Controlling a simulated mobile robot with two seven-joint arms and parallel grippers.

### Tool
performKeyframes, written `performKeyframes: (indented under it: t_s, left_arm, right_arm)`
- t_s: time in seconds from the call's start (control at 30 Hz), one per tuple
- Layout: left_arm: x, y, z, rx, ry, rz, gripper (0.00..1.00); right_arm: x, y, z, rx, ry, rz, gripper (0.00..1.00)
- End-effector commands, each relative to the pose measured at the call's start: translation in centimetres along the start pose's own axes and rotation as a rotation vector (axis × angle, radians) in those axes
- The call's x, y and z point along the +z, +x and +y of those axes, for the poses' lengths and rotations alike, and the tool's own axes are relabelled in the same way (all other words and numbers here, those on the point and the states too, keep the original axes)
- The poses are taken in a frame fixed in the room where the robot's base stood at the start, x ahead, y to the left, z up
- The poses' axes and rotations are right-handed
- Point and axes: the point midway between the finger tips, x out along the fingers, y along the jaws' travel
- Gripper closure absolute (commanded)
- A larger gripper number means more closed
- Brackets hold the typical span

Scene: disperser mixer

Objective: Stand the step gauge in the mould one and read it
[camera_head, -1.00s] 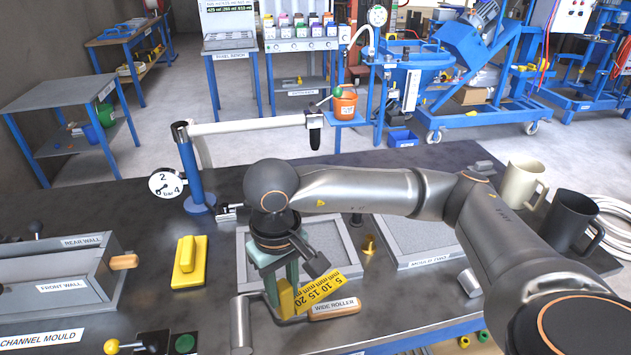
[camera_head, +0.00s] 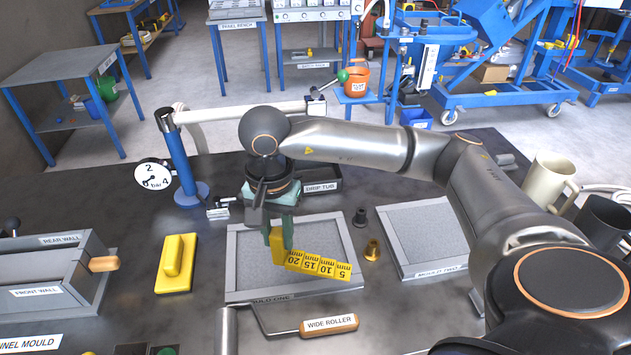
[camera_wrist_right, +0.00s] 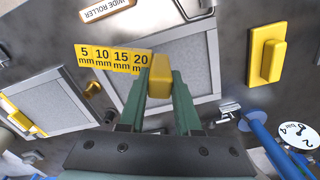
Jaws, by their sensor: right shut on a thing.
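The step gauge (camera_head: 318,264) is yellow, with stepped plates marked 5, 10, 15 and 20 mm and a block-like grip. My right gripper (camera_head: 281,236) is shut on its grip, and the gauge appears over the mould one (camera_head: 237,262), a grey framed tray with a pale filling. In the right wrist view the gauge (camera_wrist_right: 112,58) extends left from the green fingers (camera_wrist_right: 160,88), partly over the mould's frame. I cannot tell whether the gauge touches the filling. The left gripper is not in view.
The wide roller (camera_head: 330,325) lies in front of the mould one. Mould two (camera_head: 425,225) is at right, with small dark and brass pieces between. A yellow float (camera_head: 177,265) lies left. A blue post with a gauge dial (camera_head: 153,175) and drip tub (camera_head: 322,182) stand behind.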

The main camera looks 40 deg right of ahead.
Motion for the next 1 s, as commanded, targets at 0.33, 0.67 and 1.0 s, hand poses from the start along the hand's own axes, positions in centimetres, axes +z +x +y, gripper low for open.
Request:
performKeyframes:
  t_s: [0.33,0.67,1.0]
  left_arm:
    - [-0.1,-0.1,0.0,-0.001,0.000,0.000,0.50]
    - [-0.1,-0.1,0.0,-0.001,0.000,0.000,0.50]
    - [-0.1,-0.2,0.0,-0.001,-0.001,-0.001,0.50]
  right_arm:
    - [-4.5,-0.6,0.8,0.001,0.944,0.001,1.00]
    - [-8.6,-1.1,2.0,0.001,1.840,0.002,1.00]
    - [-11.8,-1.7,3.5,0.001,2.586,0.001,1.00]
